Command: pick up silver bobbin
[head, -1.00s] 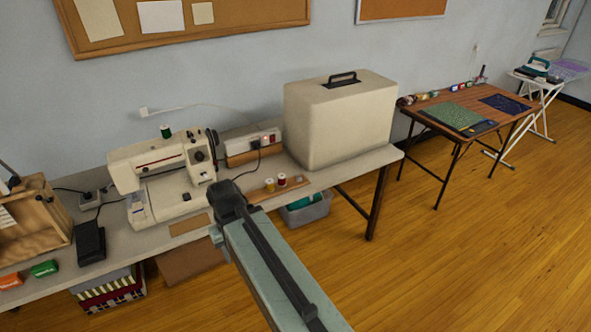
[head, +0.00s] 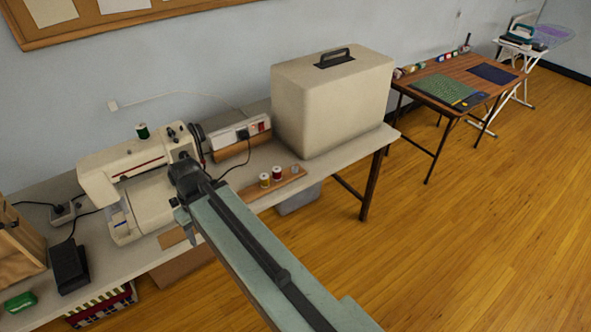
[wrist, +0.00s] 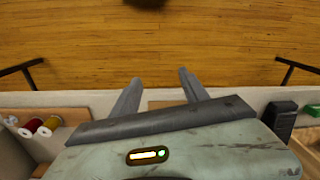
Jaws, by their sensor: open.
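The silver bobbin (head: 295,169) is a small grey piece at the right end of a wooden strip (head: 248,193) on the sewing table. A red spool (head: 277,173) and a yellow spool (head: 265,180) stand to its left. In the wrist view the red spool (wrist: 29,128) and yellow spool (wrist: 48,126) show at the left edge, with a small pale piece, likely the silver bobbin (wrist: 12,119), beside them. My gripper (wrist: 159,82) is open with nothing between its fingers. In the head view it is left of the spools, near the sewing machine, its fingers mostly hidden.
The sewing machine (head: 138,180) with a green spool on top stands behind my gripper. A large cream case (head: 330,105) stands behind the bobbin. A black pedal (head: 69,266) is at left.

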